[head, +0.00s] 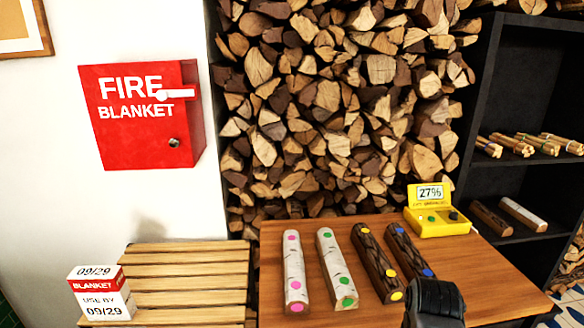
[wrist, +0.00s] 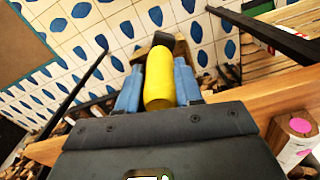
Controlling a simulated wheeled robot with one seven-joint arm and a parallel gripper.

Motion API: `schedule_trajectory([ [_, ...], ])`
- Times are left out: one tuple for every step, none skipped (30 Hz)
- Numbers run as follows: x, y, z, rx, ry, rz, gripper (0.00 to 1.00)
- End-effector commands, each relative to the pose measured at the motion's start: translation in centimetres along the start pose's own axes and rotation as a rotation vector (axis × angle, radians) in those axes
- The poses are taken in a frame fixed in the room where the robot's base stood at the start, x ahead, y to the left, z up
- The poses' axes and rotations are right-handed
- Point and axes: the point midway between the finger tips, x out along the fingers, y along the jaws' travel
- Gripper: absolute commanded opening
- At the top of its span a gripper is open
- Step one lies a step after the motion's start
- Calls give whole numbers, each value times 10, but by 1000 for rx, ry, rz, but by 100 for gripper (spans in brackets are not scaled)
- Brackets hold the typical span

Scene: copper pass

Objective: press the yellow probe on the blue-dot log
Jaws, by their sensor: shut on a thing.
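The blue-dot log (head: 408,250) is dark-barked and lies rightmost of the row on the wooden table. One blue dot is near its far end and one near its near end. My gripper (wrist: 157,88) is shut on the yellow probe (wrist: 159,78), with a blue finger on each side of it. A dark piece shows at the probe's far end in the wrist view; I cannot tell whether it touches anything. In the head view, my dark wrist part stands just in front of the blue-dot log's near end; fingers and probe are hidden there.
Beside it lie a dark yellow-dot log (head: 375,258), a white green-dot log (head: 336,265) and a white pink-dot log (head: 294,270). A yellow meter (head: 437,222) reading 27% stands at the table's back right. A slatted wooden surface (head: 188,272) is at left.

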Motion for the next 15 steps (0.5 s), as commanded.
schedule_trajectory([
  [11, -5, 8, -49, -3, 6, 5],
  [16, -8, 11, -73, -3, 5, 5],
  [22, -12, 14, -99, -1, 4, 5],
  [26, -14, 17, -116, -1, 4, 5],
  [29, -16, 19, -131, -1, 3, 5],
  [32, -18, 22, -146, 0, 2, 5],
  [34, -19, 23, -155, 1, 2, 5],
  [36, -20, 24, -162, 1, 2, 5],
  [37, -20, 25, -168, 2, 1, 5],
  [38, -21, 26, -171, 2, 1, 5],
  [38, -21, 26, -173, 3, 0, 5],
  [39, -22, 26, -175, 3, 0, 5],
  [39, -22, 26, -175, 3, -1, 5],
  [39, -22, 26, -175, 3, -1, 5],
  [39, -22, 26, -174, 3, -1, 5],
])
